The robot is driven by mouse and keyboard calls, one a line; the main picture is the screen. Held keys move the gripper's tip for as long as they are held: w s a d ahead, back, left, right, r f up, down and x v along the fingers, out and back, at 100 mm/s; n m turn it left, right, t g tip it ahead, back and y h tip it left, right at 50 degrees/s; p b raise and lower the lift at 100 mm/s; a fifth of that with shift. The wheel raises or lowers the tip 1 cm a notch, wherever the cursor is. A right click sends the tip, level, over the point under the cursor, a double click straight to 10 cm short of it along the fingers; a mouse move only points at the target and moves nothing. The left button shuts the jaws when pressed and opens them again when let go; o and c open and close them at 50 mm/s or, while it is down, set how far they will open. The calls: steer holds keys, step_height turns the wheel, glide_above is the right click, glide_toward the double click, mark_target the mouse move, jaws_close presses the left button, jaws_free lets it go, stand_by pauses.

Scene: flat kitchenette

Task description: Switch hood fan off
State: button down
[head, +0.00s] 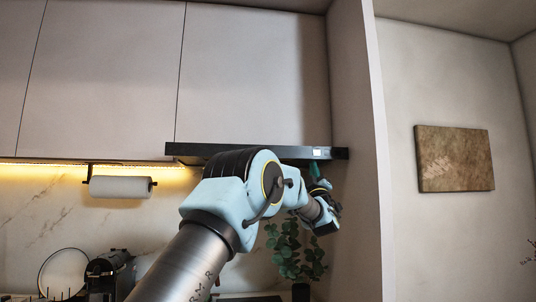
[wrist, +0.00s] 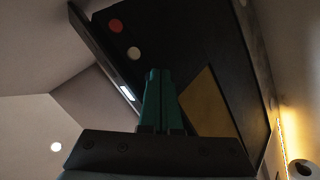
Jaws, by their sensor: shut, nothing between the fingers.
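The black range hood (head: 240,152) is a thin slab under the upper cabinets, with a small lit display (head: 316,153) near its right end. The wrist view looks up at its dark underside, where a red round button (wrist: 115,25) and a cream round button (wrist: 134,53) sit near the edge with the lit display (wrist: 127,93). My gripper (head: 315,171) is just below the hood's right end. Its green fingers (wrist: 158,72) are together and empty, pointing up toward the underside below the cream button in the picture. I cannot tell whether they touch the hood.
A side wall panel (head: 355,150) stands close to the right of the hood and gripper. A leafy plant (head: 292,250) is below the gripper. A paper towel roll (head: 120,187) hangs at left. A tan panel (wrist: 208,102) is on the hood's underside.

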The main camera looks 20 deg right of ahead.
steer(key=shift+r, duration=0.15)
steer(key=shift+f+b, duration=0.65)
steer(key=shift+b, duration=0.4)
steer(key=shift+f, duration=0.1)
step_height(320, 180, down, 6)
steer(key=b, duration=0.7)
